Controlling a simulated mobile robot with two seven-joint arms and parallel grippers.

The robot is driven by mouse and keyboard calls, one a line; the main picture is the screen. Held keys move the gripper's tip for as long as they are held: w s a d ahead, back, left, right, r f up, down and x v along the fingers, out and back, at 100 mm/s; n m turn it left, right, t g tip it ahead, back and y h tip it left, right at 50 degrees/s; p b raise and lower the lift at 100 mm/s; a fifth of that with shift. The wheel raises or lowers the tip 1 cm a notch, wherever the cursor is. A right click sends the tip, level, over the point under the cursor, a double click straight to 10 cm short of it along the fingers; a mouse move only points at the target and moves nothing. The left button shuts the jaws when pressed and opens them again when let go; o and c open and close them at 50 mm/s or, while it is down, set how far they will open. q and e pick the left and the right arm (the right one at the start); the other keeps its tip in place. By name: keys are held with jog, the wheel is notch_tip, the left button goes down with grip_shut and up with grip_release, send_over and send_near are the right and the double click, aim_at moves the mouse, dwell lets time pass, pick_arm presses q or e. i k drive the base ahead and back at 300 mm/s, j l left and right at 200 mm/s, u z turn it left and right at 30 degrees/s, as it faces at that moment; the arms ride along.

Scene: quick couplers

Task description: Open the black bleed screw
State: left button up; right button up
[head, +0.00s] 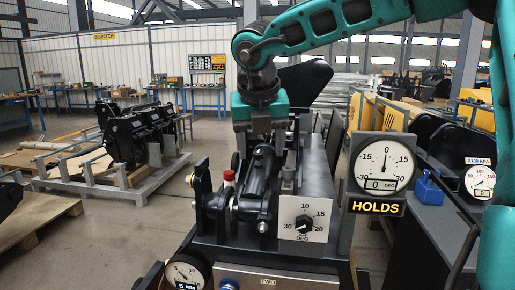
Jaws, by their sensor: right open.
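My right gripper (263,148) hangs down from the teal arm over the black coupler assembly (255,190) on the stand in the middle of the head view. It is open, with its dark fingers hard to separate from the black parts behind and below. I cannot tell whether it touches anything. I cannot pick out the black bleed screw for certain among the dark fittings. A red cap (229,176) stands upright on the left side of the assembly, beside a black fitting. My left gripper is not in view.
A white dial plate (303,218) with a black knob fronts the stand. A round gauge (385,162) reading 0 DEG stands right, above a HOLDS sign (376,207). Another gauge (185,275) sits lower left. A pallet frame (110,178) stands left, with open floor between.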

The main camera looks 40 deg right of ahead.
aim_at(259, 154)
jog(key=i+l, duration=0.75)
jog(key=l, duration=0.15)
